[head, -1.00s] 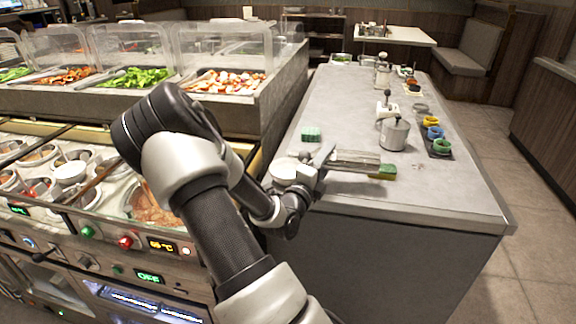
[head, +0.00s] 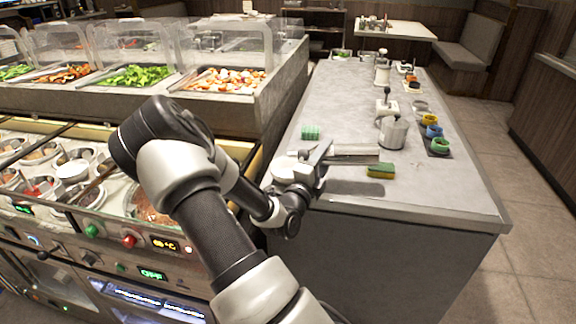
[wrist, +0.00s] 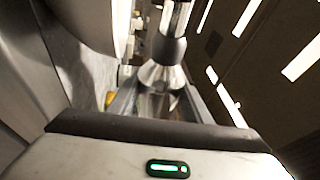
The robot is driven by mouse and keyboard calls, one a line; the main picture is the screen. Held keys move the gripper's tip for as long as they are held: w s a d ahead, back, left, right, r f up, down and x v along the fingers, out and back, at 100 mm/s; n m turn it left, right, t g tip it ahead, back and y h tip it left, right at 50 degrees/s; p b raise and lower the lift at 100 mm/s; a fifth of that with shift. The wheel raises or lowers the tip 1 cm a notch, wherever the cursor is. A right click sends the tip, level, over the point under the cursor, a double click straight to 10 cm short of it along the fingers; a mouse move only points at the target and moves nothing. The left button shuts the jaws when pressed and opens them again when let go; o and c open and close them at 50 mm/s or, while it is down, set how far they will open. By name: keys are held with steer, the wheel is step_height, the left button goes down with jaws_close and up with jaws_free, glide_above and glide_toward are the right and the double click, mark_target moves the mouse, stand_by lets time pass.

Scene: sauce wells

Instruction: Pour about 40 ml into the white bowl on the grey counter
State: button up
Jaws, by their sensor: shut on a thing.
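My gripper (head: 322,160) is over the near left part of the grey counter (head: 440,198). It is shut on a long steel thing (head: 355,150) that points right, lying nearly level above the counter with its shadow below. In the wrist view a shiny cone with a dark grey collar (wrist: 172,50) shows between the fingers; I cannot tell whether it is the held thing. A pale round shape (head: 284,166) sits beside my wrist; I cannot tell whether it is the white bowl or part of my arm. No other white bowl is clear.
A yellow-green sponge (head: 380,171) lies just below the steel thing's end. A steel pot (head: 393,134) stands behind it. A green block (head: 311,132) lies behind my gripper. Small coloured pots (head: 434,131) line the right side. The counter's near right is clear.

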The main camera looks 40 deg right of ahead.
steer(key=shift+w+a+r+n+t+p, duration=0.15)
steer(key=shift+r+n+t+p, duration=0.15)
steer(key=shift+r+n+p, duration=0.6)
stand_by(1.9)
